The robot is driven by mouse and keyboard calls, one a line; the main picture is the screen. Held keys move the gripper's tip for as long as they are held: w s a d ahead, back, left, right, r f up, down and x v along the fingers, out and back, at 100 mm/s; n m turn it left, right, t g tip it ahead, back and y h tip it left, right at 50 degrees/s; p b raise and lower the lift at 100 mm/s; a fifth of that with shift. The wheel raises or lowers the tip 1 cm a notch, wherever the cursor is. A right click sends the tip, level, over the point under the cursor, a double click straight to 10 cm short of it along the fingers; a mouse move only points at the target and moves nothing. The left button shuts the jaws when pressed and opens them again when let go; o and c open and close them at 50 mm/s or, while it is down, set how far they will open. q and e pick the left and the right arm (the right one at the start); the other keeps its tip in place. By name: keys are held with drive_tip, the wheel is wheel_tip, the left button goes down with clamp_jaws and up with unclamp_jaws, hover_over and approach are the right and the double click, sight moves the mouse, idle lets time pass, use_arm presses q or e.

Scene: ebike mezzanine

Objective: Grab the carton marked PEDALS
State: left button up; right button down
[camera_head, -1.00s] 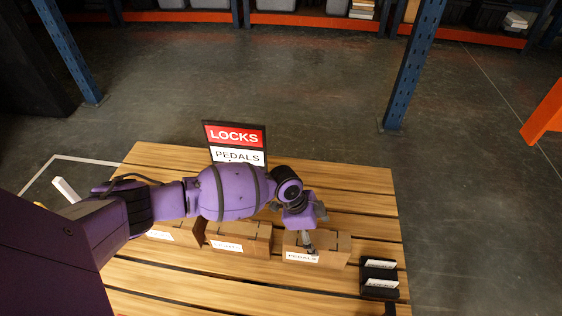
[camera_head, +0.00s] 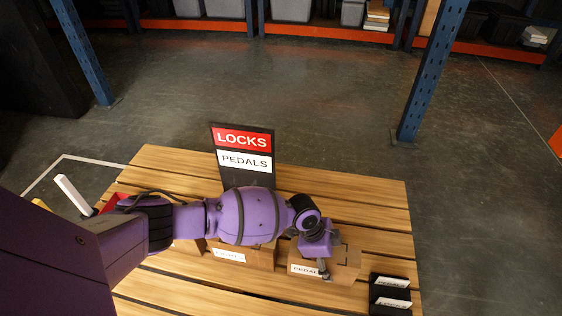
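The brown carton marked PEDALS (camera_head: 346,268) stands at the right end of a row of cartons on the slatted wooden table. Its white front label is partly covered by a finger of my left gripper (camera_head: 328,254). That gripper is over the carton, with its fingers apart, one near the front face and one further back. I cannot tell whether the fingers touch the carton. My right gripper is not in view.
A carton with a white label (camera_head: 230,256) stands left of it, partly under my arm. Behind is a sign (camera_head: 243,150) reading LOCKS and PEDALS. A black card holder (camera_head: 390,294) stands to the right. The table's back right (camera_head: 375,195) is clear.

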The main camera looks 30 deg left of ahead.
use_arm(q)
drive_tip(key=shift+w+r, duration=0.1)
drive_tip(key=shift+w, duration=0.05)
clamp_jaws()
drive_tip(key=shift+d+r, duration=0.1)
